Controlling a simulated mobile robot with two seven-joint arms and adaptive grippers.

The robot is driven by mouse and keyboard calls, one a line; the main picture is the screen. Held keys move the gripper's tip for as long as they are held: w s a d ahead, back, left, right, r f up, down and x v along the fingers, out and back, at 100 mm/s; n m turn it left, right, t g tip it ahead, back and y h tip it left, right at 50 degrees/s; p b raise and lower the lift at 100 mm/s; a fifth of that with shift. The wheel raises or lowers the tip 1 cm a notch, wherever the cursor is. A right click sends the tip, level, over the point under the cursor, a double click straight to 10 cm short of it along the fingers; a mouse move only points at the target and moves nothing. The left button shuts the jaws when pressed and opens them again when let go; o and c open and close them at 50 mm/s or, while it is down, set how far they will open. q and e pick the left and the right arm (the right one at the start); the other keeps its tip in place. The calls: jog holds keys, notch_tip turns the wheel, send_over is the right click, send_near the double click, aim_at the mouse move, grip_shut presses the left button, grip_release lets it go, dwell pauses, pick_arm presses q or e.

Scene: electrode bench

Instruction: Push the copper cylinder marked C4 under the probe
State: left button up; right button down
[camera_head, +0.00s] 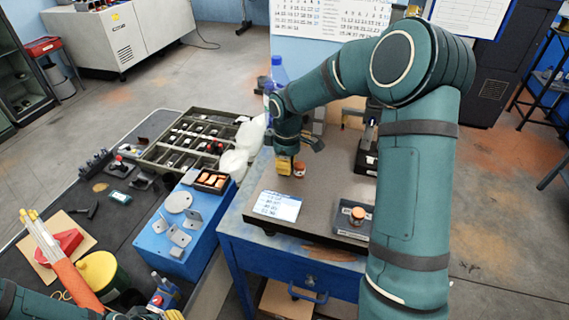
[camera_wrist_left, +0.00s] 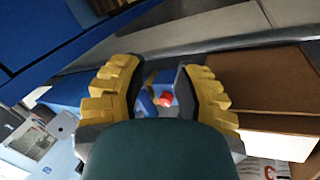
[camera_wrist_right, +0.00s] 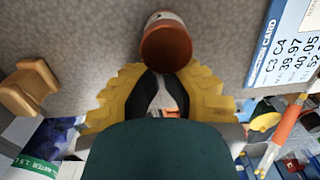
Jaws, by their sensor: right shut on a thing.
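A copper cylinder (camera_head: 299,170) with a pale band stands on the grey bench top; any mark on it is not readable. It also shows in the right wrist view (camera_wrist_right: 166,44), at the fingertips. Another copper piece (camera_head: 357,213) sits in a dark tray. My left gripper (camera_wrist_left: 160,75) is open and empty.
A white card (camera_head: 277,206) listing C3 and C4 values lies at the bench's front left. The small dark tray (camera_head: 345,229) is at the front right. Bench top around the card is mostly clear.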

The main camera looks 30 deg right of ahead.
aim_at(319, 177)
jog(key=s+d, duration=0.6)
jog(key=s, duration=0.1)
dwell(0.3)
notch_tip(319, 177, up, 12)
dwell(0.5)
